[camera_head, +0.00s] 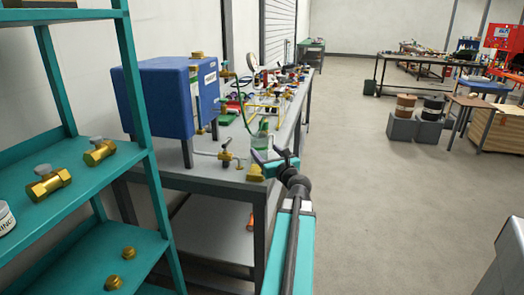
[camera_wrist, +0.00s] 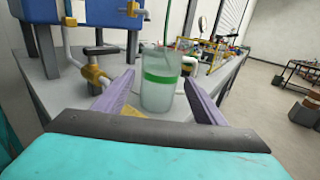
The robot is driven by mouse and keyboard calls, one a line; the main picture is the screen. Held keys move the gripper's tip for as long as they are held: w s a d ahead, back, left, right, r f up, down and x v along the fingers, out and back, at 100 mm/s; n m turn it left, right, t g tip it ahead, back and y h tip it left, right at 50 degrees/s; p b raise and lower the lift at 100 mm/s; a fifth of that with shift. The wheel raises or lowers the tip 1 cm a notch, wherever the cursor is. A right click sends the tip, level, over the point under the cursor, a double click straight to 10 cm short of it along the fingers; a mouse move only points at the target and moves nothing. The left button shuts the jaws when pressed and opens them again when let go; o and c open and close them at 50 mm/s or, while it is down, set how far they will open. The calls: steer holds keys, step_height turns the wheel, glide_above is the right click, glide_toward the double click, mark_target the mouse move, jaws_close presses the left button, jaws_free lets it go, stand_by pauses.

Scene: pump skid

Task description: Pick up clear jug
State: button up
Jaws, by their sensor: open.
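The clear jug (camera_wrist: 161,92) stands upright on the grey bench, a translucent vessel with a green band around it. In the wrist view it stands between the two purple fingers of my gripper (camera_wrist: 157,98), which are open with a gap on each side of it. In the head view the jug (camera_head: 260,141) shows just beyond my gripper (camera_head: 275,158), its lower part covered by the gripper. I cannot tell how far its body reaches in between the fingertips.
A blue tank (camera_head: 165,97) with brass fittings stands on the bench left of the jug. A brass valve (camera_wrist: 95,74) on a pipe is close to the left finger. Bench clutter (camera_head: 290,85) lies behind.

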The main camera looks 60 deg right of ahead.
mark_target(263, 148)
steer(key=shift+x, duration=3)
steer(key=shift+w+d, duration=0.1)
steer(key=shift+d, duration=0.05)
steer(key=shift+x, duration=2.45)
steer(key=c, duration=0.8)
steer(key=shift+r, duration=0.15)
